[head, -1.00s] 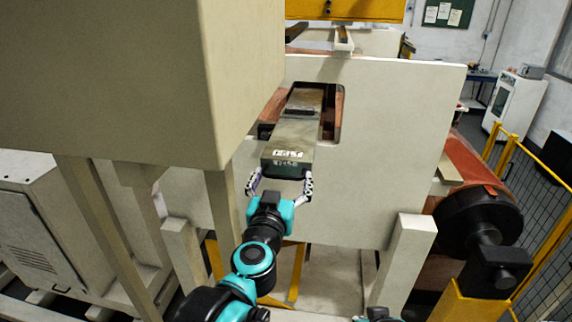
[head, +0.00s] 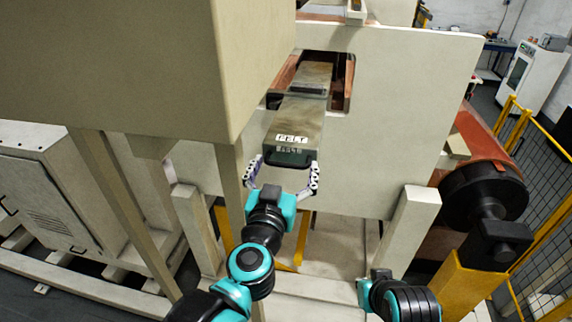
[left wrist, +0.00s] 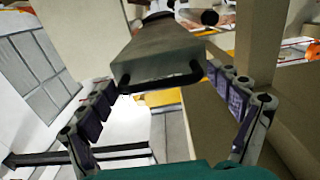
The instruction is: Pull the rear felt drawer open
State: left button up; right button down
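The felt drawer (head: 299,115) is a long grey-green box with a white label. It sticks out through the opening in a pale panel (head: 405,120). Its dark handle (head: 288,159) is on the front face and also shows in the left wrist view (left wrist: 163,83). My left gripper (head: 284,166) is at the drawer front, with its fingers spread to either side of the handle. In the left wrist view the fingers (left wrist: 168,82) are wide apart, with the drawer front between and beyond the tips. Contact is not clear.
A large beige housing (head: 120,65) hangs close on the left above my left arm. Pale posts (head: 407,225) stand below the panel. A black roller end (head: 482,197) and a yellow fence (head: 540,150) are on the right.

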dwell(0.3)
pick_arm(q)
jog(key=s+a, duration=0.2)
jog(key=s, duration=0.9)
jog(key=shift+s+a, duration=0.25)
jog(key=shift+s, duration=0.15)
notch_tip(320, 180, down, 27)
jog(key=w+d+m+g+h+b, duration=0.2)
jog(key=m+g+h+b, duration=0.15)
jog(key=b, duration=1.75)
jog(key=s+a+f+n+g+y+b, duration=0.1)
jog(key=a+f+b, duration=0.4)
jog(key=f, duration=0.5)
jog(key=s+a+f+n+g+y+b, duration=0.2)
jog(key=a+f, duration=0.4)
jog(key=f, duration=0.5)
jog(key=s+a+f+n+g+y+b, duration=0.1)
jog(key=a+f+g+y+b, duration=0.3)
jog(key=f, duration=0.6)
jog(key=a+n+b, duration=0.1)
jog(key=a+b, duration=0.1)
jog(key=b, duration=0.1)
jog(key=shift+s+f+n+b, duration=0.3)
jog(key=shift+s+f+n, duration=0.05)
jog(key=shift+s, duration=0.05)
